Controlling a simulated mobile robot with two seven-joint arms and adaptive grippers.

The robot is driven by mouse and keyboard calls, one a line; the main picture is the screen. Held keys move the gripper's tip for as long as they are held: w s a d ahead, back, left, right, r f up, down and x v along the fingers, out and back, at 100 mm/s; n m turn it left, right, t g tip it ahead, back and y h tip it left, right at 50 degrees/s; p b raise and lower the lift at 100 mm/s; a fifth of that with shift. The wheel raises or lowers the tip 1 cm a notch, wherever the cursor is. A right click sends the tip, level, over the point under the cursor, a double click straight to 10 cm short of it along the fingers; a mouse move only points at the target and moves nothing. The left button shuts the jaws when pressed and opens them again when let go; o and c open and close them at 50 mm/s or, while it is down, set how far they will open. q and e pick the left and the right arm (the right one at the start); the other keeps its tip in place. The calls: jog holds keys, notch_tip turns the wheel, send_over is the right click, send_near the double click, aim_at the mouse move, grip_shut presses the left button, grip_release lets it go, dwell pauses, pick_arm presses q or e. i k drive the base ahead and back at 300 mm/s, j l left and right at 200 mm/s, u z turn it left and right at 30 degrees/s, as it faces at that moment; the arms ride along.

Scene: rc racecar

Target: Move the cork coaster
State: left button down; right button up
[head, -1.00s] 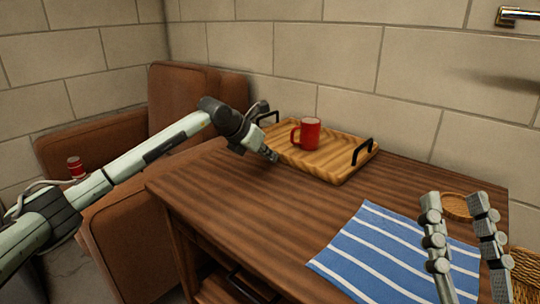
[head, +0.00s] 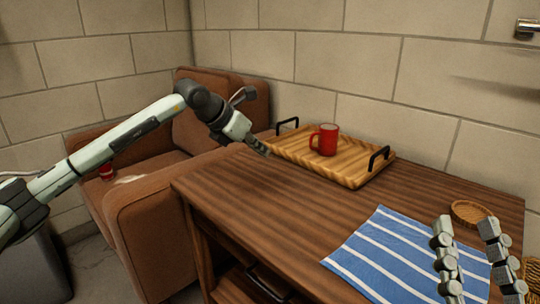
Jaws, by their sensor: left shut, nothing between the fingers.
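The round cork coaster (head: 470,212) lies on the wooden table at the right, just beyond the striped cloth. My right gripper (head: 466,232) is at the lower right with its two fingers spread apart and nothing between them. It is in front of the coaster as seen from the head, and I cannot tell its height above the table. My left gripper (head: 258,147) is shut and empty above the table's far left part, near the left end of the tray.
A wooden tray (head: 372,176) with black handles bears a red mug (head: 325,139). A blue and white striped cloth (head: 375,250) lies at the front right. A brown armchair (head: 150,215) stands left of the table (head: 250,195), whose middle is bare. A woven basket (head: 533,272) shows at the right edge.

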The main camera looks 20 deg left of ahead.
aim_at(467, 214)
jog(key=k+j, duration=0.3)
jog(key=k, duration=0.15)
jog(key=k+j, duration=0.25)
jog(key=k, duration=0.2)
